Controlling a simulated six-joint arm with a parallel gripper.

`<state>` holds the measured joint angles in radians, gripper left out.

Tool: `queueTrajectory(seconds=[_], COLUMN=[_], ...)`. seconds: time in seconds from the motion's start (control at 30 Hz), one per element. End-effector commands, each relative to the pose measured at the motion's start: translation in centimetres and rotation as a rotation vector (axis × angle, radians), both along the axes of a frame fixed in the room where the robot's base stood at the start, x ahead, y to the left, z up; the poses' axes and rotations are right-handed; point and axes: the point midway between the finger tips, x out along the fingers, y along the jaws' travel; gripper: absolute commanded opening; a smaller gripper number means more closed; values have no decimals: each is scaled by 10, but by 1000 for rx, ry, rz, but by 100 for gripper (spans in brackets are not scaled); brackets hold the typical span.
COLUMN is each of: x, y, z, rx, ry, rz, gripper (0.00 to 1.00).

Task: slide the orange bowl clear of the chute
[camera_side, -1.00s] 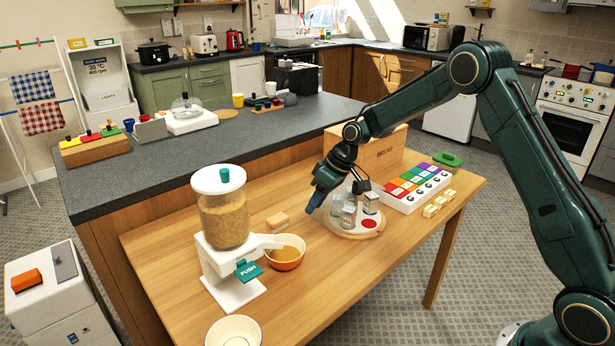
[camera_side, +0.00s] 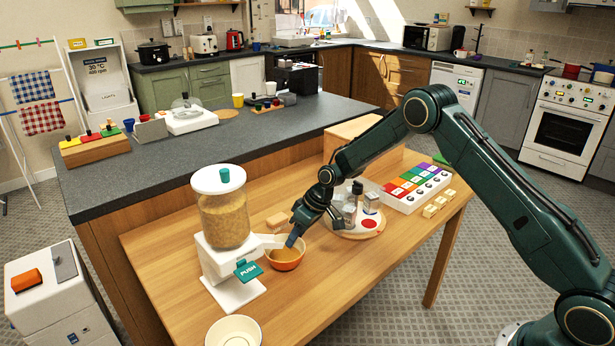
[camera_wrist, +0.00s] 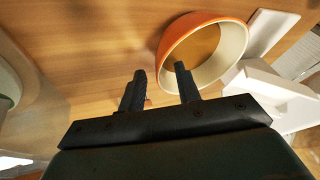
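The orange bowl (camera_side: 287,265) sits on the wooden table, partly under the white chute (camera_side: 268,240) of the grain dispenser (camera_side: 222,215). Its inside is cream with a tan area at the bottom; I cannot tell whether that is contents. My gripper (camera_side: 292,240) points down at the bowl's far right rim. In the wrist view the bowl (camera_wrist: 175,38) lies ahead and right, and my gripper (camera_wrist: 160,72) is open with nothing held. The right finger overlaps the bowl's near wall and rim; the left finger is outside it, over bare table. Contact cannot be told.
A teal PUSH lever (camera_side: 249,270) hangs at the dispenser's front. A round tray (camera_side: 352,233) with shakers stands right of the bowl. A small tan block (camera_side: 277,221) lies behind it.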

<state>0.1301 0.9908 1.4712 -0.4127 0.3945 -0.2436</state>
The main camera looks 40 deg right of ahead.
Motion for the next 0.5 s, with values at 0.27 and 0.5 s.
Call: queueTrajectory(seconds=[0.27,0.5], x=[2,2], y=[3,3], z=[-8,-8], rx=[0,0], ry=[0,0], rz=[0,0], gripper=[33,27])
